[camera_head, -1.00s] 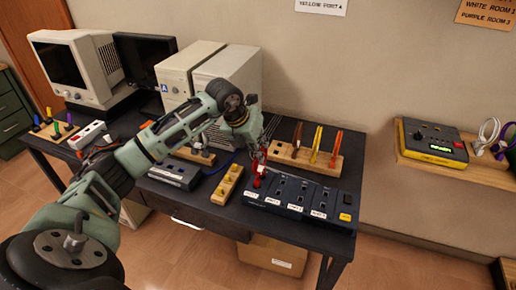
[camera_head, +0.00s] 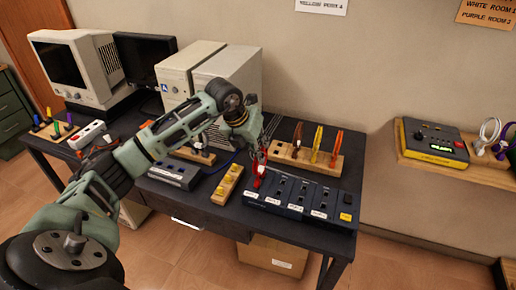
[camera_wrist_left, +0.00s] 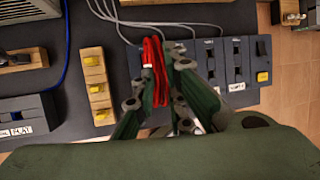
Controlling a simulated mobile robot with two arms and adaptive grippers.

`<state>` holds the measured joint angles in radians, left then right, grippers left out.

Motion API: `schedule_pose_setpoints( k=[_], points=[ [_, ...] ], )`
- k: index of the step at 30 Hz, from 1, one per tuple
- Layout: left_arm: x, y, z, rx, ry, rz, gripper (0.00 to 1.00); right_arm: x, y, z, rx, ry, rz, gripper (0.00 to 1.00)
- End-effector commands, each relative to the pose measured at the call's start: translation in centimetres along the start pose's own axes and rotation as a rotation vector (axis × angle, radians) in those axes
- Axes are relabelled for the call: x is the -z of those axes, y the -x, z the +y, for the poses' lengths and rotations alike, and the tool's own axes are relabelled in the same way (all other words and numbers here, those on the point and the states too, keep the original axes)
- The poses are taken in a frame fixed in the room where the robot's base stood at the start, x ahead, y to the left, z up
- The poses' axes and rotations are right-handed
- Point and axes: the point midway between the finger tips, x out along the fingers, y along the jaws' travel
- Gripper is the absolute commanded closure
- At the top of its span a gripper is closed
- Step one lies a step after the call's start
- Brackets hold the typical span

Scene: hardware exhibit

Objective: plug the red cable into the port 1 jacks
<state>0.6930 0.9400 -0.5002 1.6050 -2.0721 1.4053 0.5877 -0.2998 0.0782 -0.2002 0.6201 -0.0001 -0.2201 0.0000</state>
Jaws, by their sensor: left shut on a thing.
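My left gripper (camera_head: 260,160) is shut on the red cable (camera_head: 259,176), over the left end of the dark blue port panel (camera_head: 298,199). In the left wrist view the red cable (camera_wrist_left: 155,72) stands between the fingers of my left gripper (camera_wrist_left: 158,85), in front of the panel (camera_wrist_left: 240,62). The fingers and cable cover the panel's leftmost jacks, so I cannot tell whether the plug is inside a jack or just above it. Other jacks with white labels show to the right. My right gripper is not in view.
A wooden block with yellow pieces (camera_head: 227,185) lies just left of the panel. Behind it, a wooden rack (camera_head: 331,166) holds brown, yellow and red cables upright. Beige computer towers (camera_head: 225,75) stand at the back. A grey box (camera_head: 175,174) lies left.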

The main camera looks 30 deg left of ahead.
Motion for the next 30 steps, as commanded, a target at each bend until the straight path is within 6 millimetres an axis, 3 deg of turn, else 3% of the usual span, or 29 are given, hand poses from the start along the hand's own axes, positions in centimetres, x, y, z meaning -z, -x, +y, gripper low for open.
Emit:
schedule_pose_setpoints(
  k=[20,21,27,30],
  points=[
    [0.15,-0.36,0.05,0.0,0.0,-0.001,1.0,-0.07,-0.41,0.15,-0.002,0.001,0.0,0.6],
    [0.15,-0.36,0.06,0.0,0.0,-0.001,0.85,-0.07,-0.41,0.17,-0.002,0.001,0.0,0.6],
    [0.16,-0.37,0.06,0.0,0.0,-0.001,0.68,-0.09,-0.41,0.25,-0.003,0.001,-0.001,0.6],
    [0.16,-0.38,0.06,0.0,0.0,-0.001,0.67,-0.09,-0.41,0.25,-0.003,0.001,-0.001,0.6]
  ],
)
